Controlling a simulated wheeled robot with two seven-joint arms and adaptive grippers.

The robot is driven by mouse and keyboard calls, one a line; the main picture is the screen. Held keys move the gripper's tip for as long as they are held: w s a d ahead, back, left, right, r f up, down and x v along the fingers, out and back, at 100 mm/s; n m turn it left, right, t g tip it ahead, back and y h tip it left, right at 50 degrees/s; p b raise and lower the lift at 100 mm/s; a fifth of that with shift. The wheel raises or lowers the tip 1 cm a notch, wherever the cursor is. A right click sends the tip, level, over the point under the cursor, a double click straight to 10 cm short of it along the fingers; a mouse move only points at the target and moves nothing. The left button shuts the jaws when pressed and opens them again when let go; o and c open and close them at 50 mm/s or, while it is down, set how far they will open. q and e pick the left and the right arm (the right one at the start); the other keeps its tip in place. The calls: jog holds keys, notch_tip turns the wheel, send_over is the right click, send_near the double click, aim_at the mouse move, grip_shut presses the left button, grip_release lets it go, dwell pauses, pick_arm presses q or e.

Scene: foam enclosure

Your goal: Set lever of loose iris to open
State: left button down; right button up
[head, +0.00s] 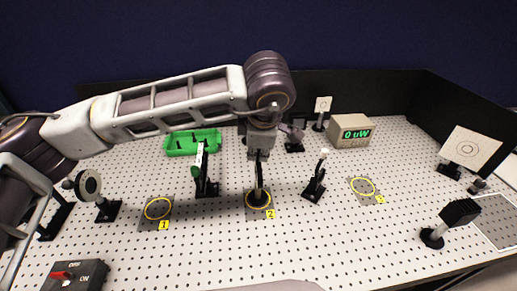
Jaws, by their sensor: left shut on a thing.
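My left gripper (259,163) points down from the wrist near the middle of the head view. Its jaws are closed on the upper part of a thin dark upright piece (259,191). This piece stands inside the yellow ring labelled 2 and shows almost edge-on. It may be the loose iris; its lever and opening cannot be made out, and the gripper hides its top. My right gripper is not in view.
A dark mount with a white-tipped stalk (316,184) stands right of ring 2. A dark mount with a green part (206,181) stands left. Ring 1 (158,208) and ring 3 (363,186) are empty. Behind are a green tray (180,153) and a meter reading 0 uW (349,131).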

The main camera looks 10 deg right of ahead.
pick_arm(q)
jog(key=shift+s+f, duration=0.15)
jog(key=shift+f, duration=0.2)
jog(key=c, duration=1.3)
grip_release()
jog(key=shift+r, duration=0.1)
jog(key=shift+r, duration=0.1)
jog(key=shift+r, duration=0.45)
jog(key=v, duration=1.1)
